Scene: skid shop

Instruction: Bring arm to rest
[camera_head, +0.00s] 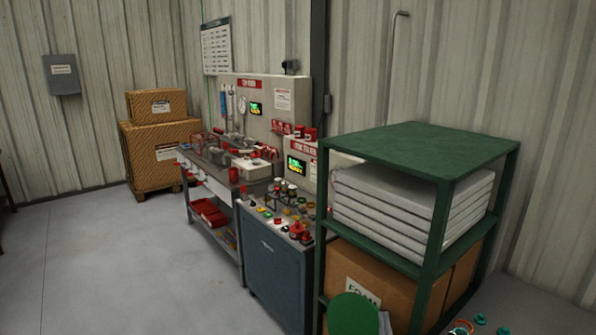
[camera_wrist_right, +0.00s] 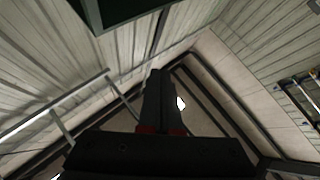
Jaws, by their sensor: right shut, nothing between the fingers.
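My right gripper (camera_wrist_right: 160,76) shows in the right wrist view, its two dark fingers together with nothing between them. The fingers point toward the upper middle of that picture, with small red parts at their base. Sloping wall panels and what looks like the roof lie beyond them, and the gripper touches nothing that I can see. I cannot make out either gripper in the head view. My left gripper is in neither view.
In the head view, a green shelf rack (camera_head: 420,150) holding white slabs (camera_head: 400,215) and a cardboard box (camera_head: 375,275) stands close at the right. A blue cabinet (camera_head: 270,270) and workbench (camera_head: 212,175) line the wall. Crates (camera_head: 160,145) stand behind. Grey floor (camera_head: 110,265) at left is clear.

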